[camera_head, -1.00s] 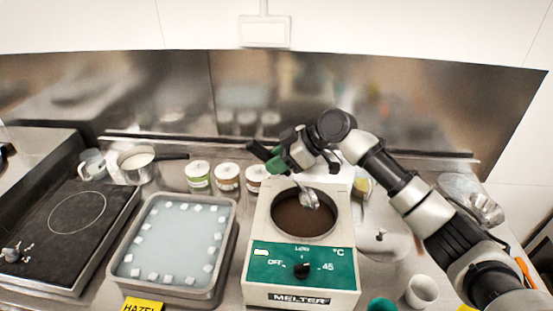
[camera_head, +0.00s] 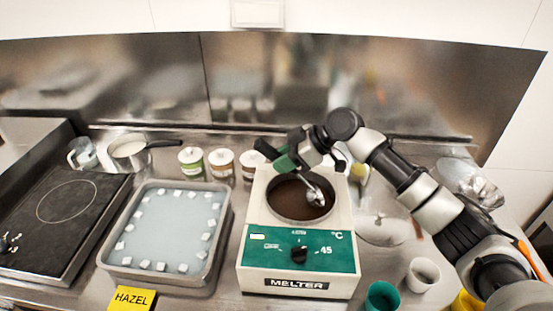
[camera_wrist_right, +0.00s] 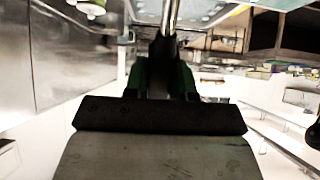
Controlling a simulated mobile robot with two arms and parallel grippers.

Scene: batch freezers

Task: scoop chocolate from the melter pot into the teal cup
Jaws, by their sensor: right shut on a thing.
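The melter (camera_head: 297,284) stands in the middle of the counter, with dark brown chocolate (camera_head: 290,198) in its round pot. My right gripper (camera_head: 286,163) is above the pot's back edge, shut on a metal scoop. The scoop's bowl (camera_head: 316,196) is over the right part of the pot; whether it touches the chocolate or holds any, I cannot tell. In the right wrist view the scoop's handle (camera_wrist_right: 169,18) runs between the fingers (camera_wrist_right: 163,78). The teal cup (camera_head: 383,297) stands right of the melter's front, cut by the bottom edge. My left gripper is not in view.
A white cup (camera_head: 423,275) and a yellow cup (camera_head: 467,302) stand right of the teal cup. A tray (camera_head: 222,236) with white cubes lies left of the melter. Several jars (camera_head: 221,165) stand behind. A hotplate (camera_head: 62,205) and saucepan (camera_head: 128,154) are at left.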

